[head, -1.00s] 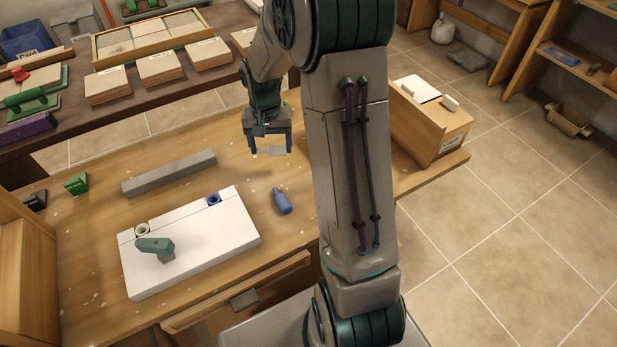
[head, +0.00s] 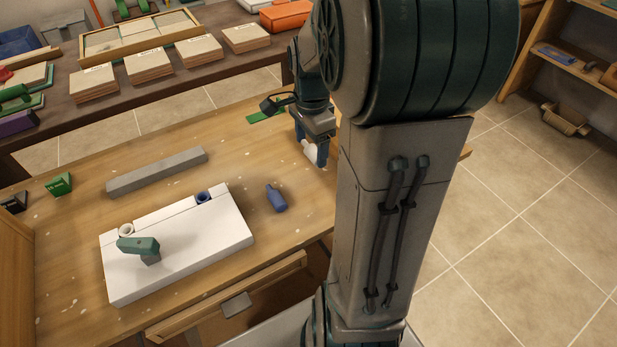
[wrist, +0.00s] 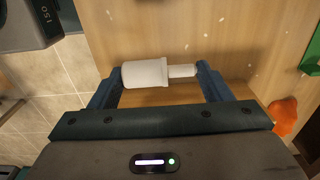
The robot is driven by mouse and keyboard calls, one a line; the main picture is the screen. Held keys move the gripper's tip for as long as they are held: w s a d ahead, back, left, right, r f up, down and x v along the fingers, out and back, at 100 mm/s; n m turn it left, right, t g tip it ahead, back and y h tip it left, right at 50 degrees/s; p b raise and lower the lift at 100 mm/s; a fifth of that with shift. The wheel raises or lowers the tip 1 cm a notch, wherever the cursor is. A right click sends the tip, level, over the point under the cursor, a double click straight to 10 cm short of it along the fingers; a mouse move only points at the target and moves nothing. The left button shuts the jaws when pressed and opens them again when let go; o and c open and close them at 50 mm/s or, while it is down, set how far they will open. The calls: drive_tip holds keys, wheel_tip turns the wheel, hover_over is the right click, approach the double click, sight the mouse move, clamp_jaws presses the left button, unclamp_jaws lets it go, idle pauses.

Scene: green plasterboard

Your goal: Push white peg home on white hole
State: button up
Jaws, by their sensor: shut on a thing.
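My gripper (wrist: 160,78) is shut on the white peg (wrist: 145,74), which lies sideways between the two blue fingers in the wrist view. The peg has a thick part and a thinner end toward the right. In the head view my gripper (head: 312,150) holds the white peg (head: 309,148) above the right part of the bench, partly hidden by my arm. The white hole (head: 126,230) is a white-rimmed ring at the back left of the white block (head: 185,255), far to the left of my gripper. A blue hole (head: 203,197) is at the block's back right.
A blue peg (head: 275,198) lies on the bench right of the block. Green (head: 60,184) and black (head: 13,202) pieces sit at left. An orange object (wrist: 283,115) shows in the wrist view.

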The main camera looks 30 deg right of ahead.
sight(311, 184)
wheel_tip(311, 184, down, 10)
drive_tip(key=shift+r+b, duration=0.2)
drive_tip(key=shift+b, duration=0.35)
drive_tip(key=shift+f+b, duration=0.25)
drive_tip(key=shift+b, duration=0.05)
drive_tip(key=o, duration=0.9)
drive_tip(key=shift+o, duration=0.2)
drive_tip(key=shift+r, duration=0.1)
